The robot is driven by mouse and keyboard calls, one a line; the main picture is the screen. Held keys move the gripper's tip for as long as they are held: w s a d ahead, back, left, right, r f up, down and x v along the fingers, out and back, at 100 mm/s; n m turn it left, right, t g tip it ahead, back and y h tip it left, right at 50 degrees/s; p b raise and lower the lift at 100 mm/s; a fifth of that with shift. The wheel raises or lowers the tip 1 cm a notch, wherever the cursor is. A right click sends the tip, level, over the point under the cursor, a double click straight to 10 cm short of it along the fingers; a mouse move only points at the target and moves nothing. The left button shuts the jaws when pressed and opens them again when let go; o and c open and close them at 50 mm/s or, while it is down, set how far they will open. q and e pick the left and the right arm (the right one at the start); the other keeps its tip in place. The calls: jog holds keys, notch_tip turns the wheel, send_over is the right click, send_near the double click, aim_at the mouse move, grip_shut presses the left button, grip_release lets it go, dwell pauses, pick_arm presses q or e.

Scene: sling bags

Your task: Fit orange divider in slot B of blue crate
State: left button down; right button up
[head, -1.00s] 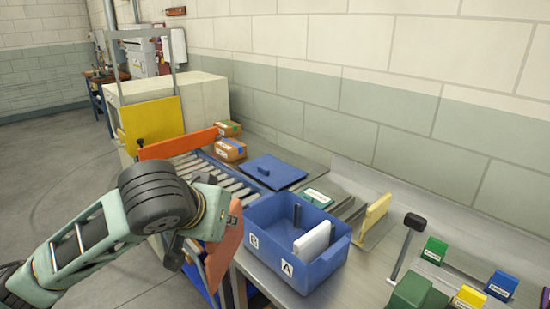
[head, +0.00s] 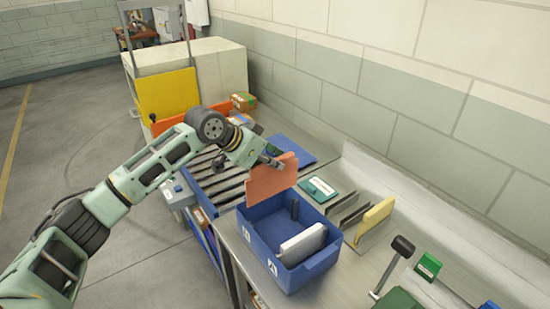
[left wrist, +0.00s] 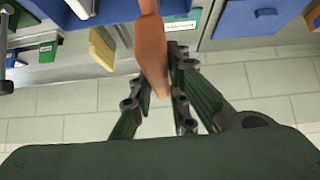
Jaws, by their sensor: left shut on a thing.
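The orange divider (head: 270,182) is a flat panel held upright above the far-left end of the blue crate (head: 310,272). My left gripper (head: 275,160) is shut on its upper part. In the left wrist view the divider (left wrist: 151,45) shows nearly edge-on between the fingers. The crate has an A label and a B label on its near-left wall; the B label is small and hard to read now. A white divider (head: 302,243) stands in the crate near the A end. A dark upright piece (head: 294,210) shows inside at the far wall. My right gripper is not in view.
Behind the crate lie a green-and-white box (head: 318,189), dark plates and a yellow upright panel (head: 375,217). A blue lid (head: 292,149) lies beyond the divider. A roller conveyor (head: 215,182) is left. A black-headed mallet (head: 402,247) stands at right.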

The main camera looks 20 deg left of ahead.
aim_at(273, 178)
pick_arm(q)
jog(key=shift+r+p, duration=0.1)
jog(key=shift+p, duration=0.35)
jog(key=shift+f+b, duration=0.4)
jog(key=shift+f, duration=0.3)
jog(key=shift+f+b, duration=0.85)
jog(key=shift+f, duration=1.4)
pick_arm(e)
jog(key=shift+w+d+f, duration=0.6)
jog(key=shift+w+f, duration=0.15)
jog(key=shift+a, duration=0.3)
pick_arm(q)
jog(key=shift+p, duration=0.4)
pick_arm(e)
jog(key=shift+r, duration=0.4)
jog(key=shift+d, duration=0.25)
pick_arm(q)
jog(key=shift+p, duration=0.65)
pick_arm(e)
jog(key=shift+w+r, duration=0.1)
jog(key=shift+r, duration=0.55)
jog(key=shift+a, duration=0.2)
